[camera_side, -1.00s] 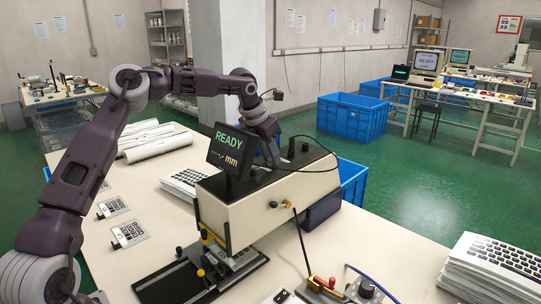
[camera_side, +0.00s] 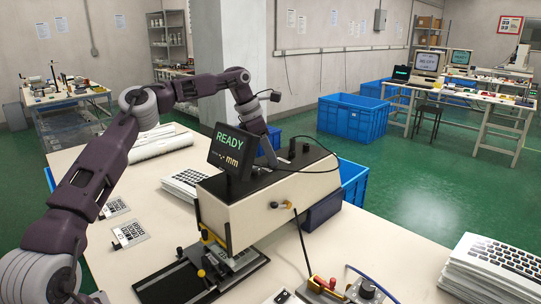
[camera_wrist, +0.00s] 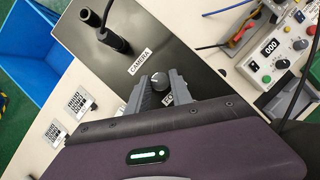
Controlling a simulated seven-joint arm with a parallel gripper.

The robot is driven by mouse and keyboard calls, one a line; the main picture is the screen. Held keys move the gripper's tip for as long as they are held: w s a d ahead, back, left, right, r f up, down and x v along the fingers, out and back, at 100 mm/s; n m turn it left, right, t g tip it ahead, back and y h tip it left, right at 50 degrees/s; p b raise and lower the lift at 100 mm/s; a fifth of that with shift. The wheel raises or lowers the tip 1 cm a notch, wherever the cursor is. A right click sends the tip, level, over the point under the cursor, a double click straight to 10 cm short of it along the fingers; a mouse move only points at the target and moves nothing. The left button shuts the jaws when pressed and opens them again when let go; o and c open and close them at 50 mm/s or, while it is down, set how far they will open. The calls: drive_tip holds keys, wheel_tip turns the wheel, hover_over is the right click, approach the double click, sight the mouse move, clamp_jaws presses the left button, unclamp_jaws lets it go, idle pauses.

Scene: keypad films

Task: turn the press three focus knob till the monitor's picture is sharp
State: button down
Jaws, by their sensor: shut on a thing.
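The cream press (camera_side: 275,205) stands on the table with a black top plate (camera_wrist: 100,45). A small dark knob (camera_wrist: 158,80) with a white pointer mark sits on that plate, beside a partly hidden label that starts "FO". My gripper (camera_wrist: 157,90) has its two grey fingers on either side of the knob and is shut on it. In the side view my gripper (camera_side: 268,152) is partly hidden behind the small display (camera_side: 228,147), which reads "READY" with a "mm" line below. I cannot tell whether this display is the task's monitor; no camera picture shows on it.
A black post with a cable (camera_wrist: 108,32) stands on the plate near a "CAMERA" label. Keypad cards (camera_side: 130,233) lie on the table, with stacked keypads (camera_side: 495,265) at the right. A control box (camera_wrist: 278,65) stands beside the press. Blue bins (camera_side: 352,117) stand on the floor.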

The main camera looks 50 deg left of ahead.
idle(0.4)
drive_tip(key=c, duration=1.2)
unclamp_jaws()
drive_tip(key=shift+o, duration=0.2)
drive_tip(key=v, duration=0.7)
